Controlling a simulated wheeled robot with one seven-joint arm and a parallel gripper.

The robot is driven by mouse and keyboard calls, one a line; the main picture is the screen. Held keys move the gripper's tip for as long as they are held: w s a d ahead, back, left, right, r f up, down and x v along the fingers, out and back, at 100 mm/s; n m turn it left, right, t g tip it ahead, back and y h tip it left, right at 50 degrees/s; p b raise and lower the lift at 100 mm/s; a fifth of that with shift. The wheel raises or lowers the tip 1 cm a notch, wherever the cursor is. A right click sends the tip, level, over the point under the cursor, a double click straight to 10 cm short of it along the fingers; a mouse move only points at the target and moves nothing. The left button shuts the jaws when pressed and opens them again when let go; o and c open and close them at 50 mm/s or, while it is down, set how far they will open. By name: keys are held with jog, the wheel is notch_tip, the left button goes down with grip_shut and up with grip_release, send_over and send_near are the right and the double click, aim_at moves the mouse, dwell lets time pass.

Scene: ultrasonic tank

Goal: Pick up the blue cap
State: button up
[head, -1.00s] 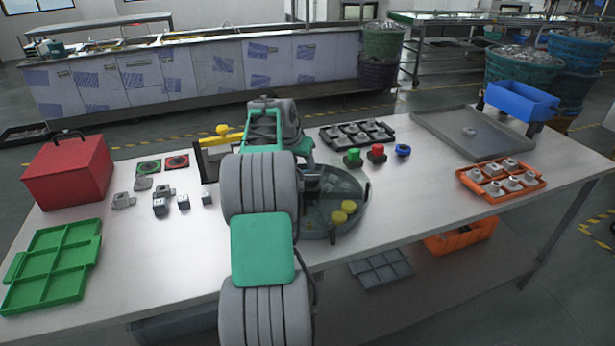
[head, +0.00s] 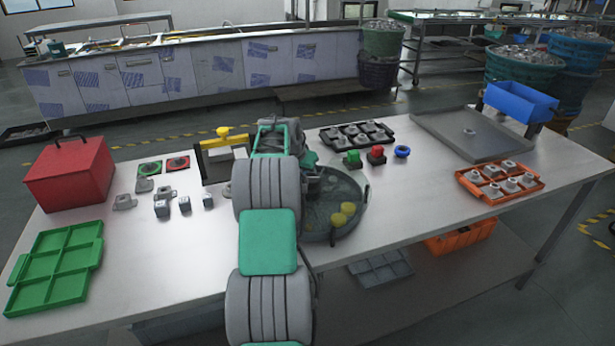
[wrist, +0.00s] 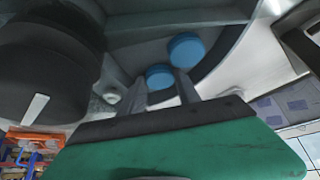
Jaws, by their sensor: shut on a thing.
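My gripper (wrist: 162,88) is shut on a blue cap (wrist: 158,76), which shows between its two fingers in the wrist view. A second blue cap (wrist: 186,48) lies close by, beyond the fingers. Both show against the dark round divided tray (wrist: 130,52). I cannot tell whether the held cap still touches the tray's floor. In the head view the round tray (head: 318,232) stands near the table's middle with yellow caps (head: 343,215) in one compartment. My arm hides the blue caps and most of the gripper there.
Left of my arm are a yellow-handled fixture (head: 222,158) and several small metal parts (head: 163,207). Green and red pieces (head: 353,158) and a blue ring (head: 402,151) stand behind the round tray. An orange tray (head: 465,180) sits at right. Table between is clear.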

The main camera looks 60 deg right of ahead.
jog(key=shift+c, duration=1)
